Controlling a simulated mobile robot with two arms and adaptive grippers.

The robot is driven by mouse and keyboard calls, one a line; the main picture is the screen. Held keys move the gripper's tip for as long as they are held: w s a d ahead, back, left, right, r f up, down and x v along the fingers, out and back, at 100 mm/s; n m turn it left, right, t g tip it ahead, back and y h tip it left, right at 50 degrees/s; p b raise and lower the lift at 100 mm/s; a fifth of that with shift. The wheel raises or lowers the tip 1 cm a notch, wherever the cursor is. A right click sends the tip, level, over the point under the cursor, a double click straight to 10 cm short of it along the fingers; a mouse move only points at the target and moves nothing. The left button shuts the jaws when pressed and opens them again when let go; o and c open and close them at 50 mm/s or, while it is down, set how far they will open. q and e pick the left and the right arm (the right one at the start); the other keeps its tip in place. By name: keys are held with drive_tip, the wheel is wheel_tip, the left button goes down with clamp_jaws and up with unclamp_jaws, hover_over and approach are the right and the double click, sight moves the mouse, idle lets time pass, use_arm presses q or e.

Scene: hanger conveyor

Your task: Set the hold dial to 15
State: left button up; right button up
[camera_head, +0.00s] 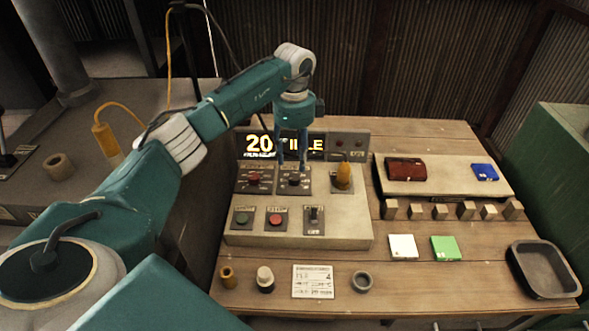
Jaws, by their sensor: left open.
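The control panel (345,230) stands on the wooden table, with a lit display (259,144) along its back. The display reads "20", followed by letters partly hidden behind my gripper. Two dials sit on dark plates in the upper row: a left dial (254,179) and a right dial (294,180). Their labels are too small to read, so I cannot tell which is the hold dial. My left gripper (291,163) points down with its fingers apart, just above or around the right dial; contact cannot be made out. My right gripper is out of view.
A yellow-orange handle (343,171), a green button (242,218), a red button (275,219) and a switch (314,216) are on the panel. A paper card (313,282) lies in front. Several small blocks, coloured squares and a dark tray (516,272) are at right.

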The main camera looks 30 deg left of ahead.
sight(294, 177)
use_arm(q)
wheel_tip(294, 177, down, 5)
drive_tip(key=shift+s+r+p, duration=0.1)
drive_tip(key=shift+p, duration=0.6)
wheel_tip(294, 177, down, 2)
drive_tip(key=shift+f, duration=0.35)
drive_tip(key=shift+c, duration=1)
drive_tip(key=c, duration=1)
drive_tip(key=shift+o, duration=0.2)
drive_tip(key=shift+w, duration=0.2)
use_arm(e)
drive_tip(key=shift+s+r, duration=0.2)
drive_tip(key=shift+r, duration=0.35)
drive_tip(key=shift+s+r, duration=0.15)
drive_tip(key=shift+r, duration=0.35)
